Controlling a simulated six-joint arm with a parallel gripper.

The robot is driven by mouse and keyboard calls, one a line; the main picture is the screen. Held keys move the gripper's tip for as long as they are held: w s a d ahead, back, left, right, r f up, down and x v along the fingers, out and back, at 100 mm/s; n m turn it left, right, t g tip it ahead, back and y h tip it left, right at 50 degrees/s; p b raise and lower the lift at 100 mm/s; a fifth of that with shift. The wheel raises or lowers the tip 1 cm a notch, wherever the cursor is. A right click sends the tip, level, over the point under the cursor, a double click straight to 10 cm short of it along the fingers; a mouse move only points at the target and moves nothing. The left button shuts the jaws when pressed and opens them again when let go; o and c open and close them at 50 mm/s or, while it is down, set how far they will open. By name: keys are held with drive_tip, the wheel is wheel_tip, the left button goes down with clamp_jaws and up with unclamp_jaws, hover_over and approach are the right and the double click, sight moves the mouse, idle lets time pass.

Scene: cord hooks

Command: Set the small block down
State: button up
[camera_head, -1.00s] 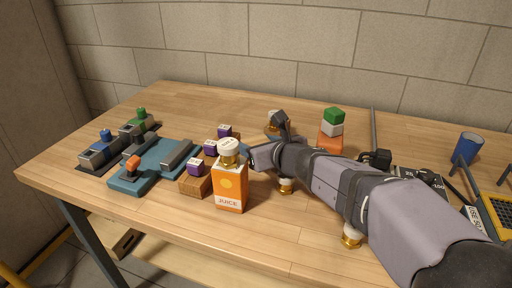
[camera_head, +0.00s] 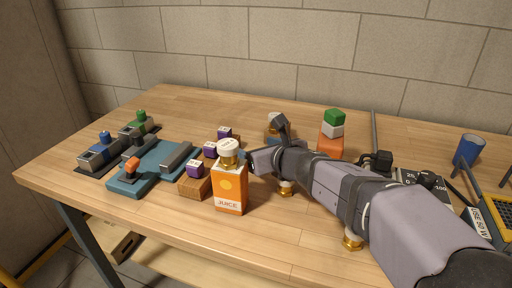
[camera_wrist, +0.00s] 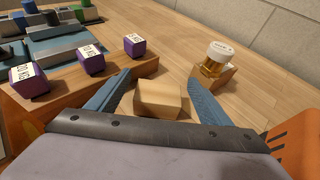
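The small block (camera_wrist: 158,98) is plain pale wood. In the wrist view it lies between the two blue fingers of my gripper (camera_wrist: 160,88), with a visible gap on each side. In the head view my gripper (camera_head: 252,161) is just right of the juice carton (camera_head: 230,190), and the small block is hidden there.
Purple labelled cubes (camera_wrist: 91,60) stand on a wooden holder (camera_wrist: 60,90) left of the fingers. A white-lidded jar (camera_wrist: 214,58) stands to the right. A blue fixture (camera_head: 150,167) lies farther left.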

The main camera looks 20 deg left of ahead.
drive_tip(key=shift+f, duration=0.65)
drive_tip(key=shift+r+p, duration=0.65)
drive_tip(key=shift+p, duration=0.1)
drive_tip(key=p+v, duration=0.2)
drive_tip(key=v, duration=1)
drive_tip(key=shift+r, duration=0.3)
drive_tip(key=shift+w, duration=0.1)
